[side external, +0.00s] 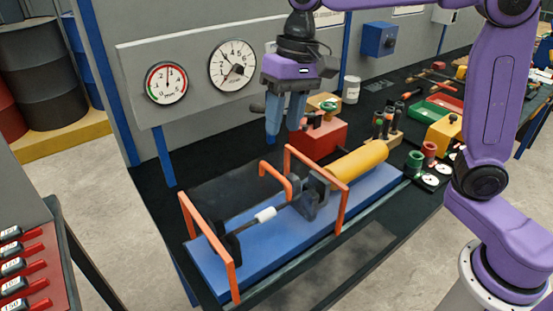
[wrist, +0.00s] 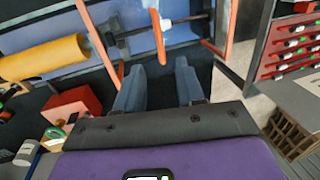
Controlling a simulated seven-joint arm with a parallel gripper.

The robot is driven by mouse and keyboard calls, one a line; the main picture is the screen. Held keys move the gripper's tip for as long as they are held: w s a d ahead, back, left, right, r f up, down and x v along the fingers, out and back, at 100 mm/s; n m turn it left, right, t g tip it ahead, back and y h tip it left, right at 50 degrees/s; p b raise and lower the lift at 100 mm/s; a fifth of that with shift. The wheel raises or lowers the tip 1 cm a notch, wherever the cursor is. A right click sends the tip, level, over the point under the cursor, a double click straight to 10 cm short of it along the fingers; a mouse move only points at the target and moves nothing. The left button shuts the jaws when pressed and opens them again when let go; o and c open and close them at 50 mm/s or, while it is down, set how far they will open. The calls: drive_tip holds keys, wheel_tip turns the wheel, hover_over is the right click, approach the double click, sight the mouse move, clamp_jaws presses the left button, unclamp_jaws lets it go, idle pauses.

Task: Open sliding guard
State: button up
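The guard has orange end frames (side external: 341,212) standing over a blue base (side external: 262,262). A faint see-through panel (side external: 232,190) seems to span between them; its edges are hard to tell. An orange bent handle (side external: 277,176) stands at the guard's back side, and it also shows in the wrist view (wrist: 158,38). Under the guard, a dark rod carries a white sleeve (side external: 265,215) (wrist: 166,24). My gripper (side external: 284,134) points down above and behind the handle, apart from it. Its fingers (wrist: 159,68) are open and empty, with the handle's end between the tips in the wrist view.
A yellow cylinder (side external: 358,160) lies on the base's right part. A red box (side external: 320,138) stands close behind, right of my fingers. Two gauges (side external: 232,65) hang on the grey panel behind. Black tabletop left of my gripper is clear.

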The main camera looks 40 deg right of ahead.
drive_tip(key=f, duration=0.3)
drive_tip(key=a+f, duration=0.1)
drive_tip(key=f, duration=0.4)
drive_tip(key=shift+a+f, duration=0.35)
drive_tip(key=shift+f, duration=0.05)
clamp_jaws()
